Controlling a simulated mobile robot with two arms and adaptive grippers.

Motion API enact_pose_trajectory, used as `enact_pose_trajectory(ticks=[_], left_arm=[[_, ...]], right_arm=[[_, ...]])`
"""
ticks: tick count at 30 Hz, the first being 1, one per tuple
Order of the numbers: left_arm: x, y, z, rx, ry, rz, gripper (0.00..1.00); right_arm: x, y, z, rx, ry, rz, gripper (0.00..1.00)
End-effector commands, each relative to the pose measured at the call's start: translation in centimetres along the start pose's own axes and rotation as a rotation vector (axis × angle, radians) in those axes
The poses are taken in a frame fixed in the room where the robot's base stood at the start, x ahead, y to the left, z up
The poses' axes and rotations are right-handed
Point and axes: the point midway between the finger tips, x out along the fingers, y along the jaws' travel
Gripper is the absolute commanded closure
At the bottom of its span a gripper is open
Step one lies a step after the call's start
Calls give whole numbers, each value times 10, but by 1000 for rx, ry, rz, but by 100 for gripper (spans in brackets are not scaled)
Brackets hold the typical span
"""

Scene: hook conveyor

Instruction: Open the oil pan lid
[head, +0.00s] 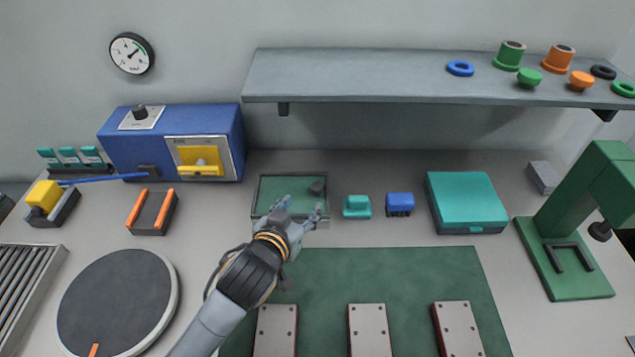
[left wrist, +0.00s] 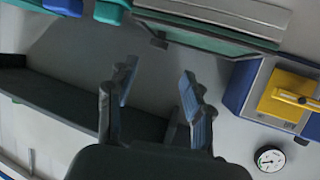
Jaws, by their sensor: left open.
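A shallow rectangular pan with a grey rim and green inside face (head: 266,190) stands at the middle back of the table. A small dark round knob (head: 318,187) shows at its right side. I take this as the oil pan; I cannot tell its lid apart from it. My left gripper (head: 292,207) is open and empty over the pan's front edge and hides part of it. In the left wrist view, the open fingers (left wrist: 158,100) point towards the wall, and the pan (left wrist: 215,38) shows beyond them at the top. My right gripper is not in view.
A teal block (head: 357,206) and a blue block (head: 400,203) stand right of the pan, then a teal box (head: 467,200). A blue machine (head: 220,125) stands at the left. A grey shelf (head: 370,75) overhangs the back. A green mat (head: 400,275) lies in front.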

Motion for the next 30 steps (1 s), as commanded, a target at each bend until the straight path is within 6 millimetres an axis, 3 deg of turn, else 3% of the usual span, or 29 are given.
enact_pose_trajectory(ticks=[3, 11, 21, 30], left_arm=[[17, 0, -2, 0, -2, -1, 49], [71, 0, -2, 0, -4, 0, 49], [120, 0, 0, 0, -5, 0, 49], [130, 0, 1, -1, -4, 1, 49]], right_arm=[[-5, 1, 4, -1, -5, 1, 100], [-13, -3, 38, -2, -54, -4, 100], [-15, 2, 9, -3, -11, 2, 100], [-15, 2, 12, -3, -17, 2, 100]])
